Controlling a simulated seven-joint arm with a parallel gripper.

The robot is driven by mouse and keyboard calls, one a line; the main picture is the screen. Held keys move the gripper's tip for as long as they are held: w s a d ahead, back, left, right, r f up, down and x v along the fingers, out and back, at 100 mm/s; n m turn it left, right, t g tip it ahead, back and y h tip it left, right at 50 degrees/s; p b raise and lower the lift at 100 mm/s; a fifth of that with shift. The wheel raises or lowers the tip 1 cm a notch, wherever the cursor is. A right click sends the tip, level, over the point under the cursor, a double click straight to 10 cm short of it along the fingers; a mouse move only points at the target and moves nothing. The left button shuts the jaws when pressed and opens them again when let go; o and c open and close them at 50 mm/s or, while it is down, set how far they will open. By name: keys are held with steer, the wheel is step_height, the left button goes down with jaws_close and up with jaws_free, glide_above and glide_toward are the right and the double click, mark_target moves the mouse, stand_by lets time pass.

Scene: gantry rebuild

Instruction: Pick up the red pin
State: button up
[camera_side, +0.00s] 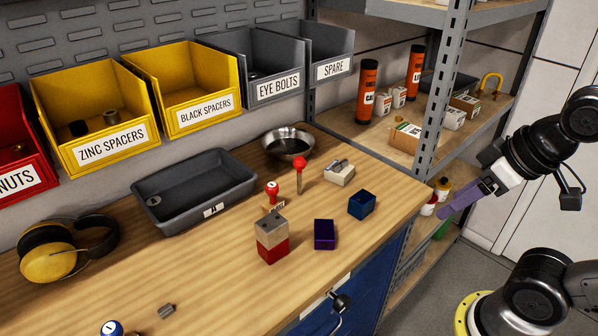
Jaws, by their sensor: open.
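Two red-topped things stand on the wooden bench (375,225). One is a red ball-headed pin (300,164) on a thin stem, standing near the metal bowl. The other is a red knob-shaped piece (272,191) with a small label at its foot, just behind a stacked block; its lower part is partly hidden. I cannot tell for certain which is the red pin. My gripper (455,203), with purple fingers, is off the bench's right end, in front of the shelving, well apart from both. It is open and I see nothing in it.
A red block with a grey-tan block on top (272,247), a purple box (324,234), a blue box (362,204) and a pale block (339,173) stand close by. A grey tray (215,192), metal bowl (286,143) and yellow earmuffs (48,262) lie behind and left.

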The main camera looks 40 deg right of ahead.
steer(key=shift+o, duration=0.4)
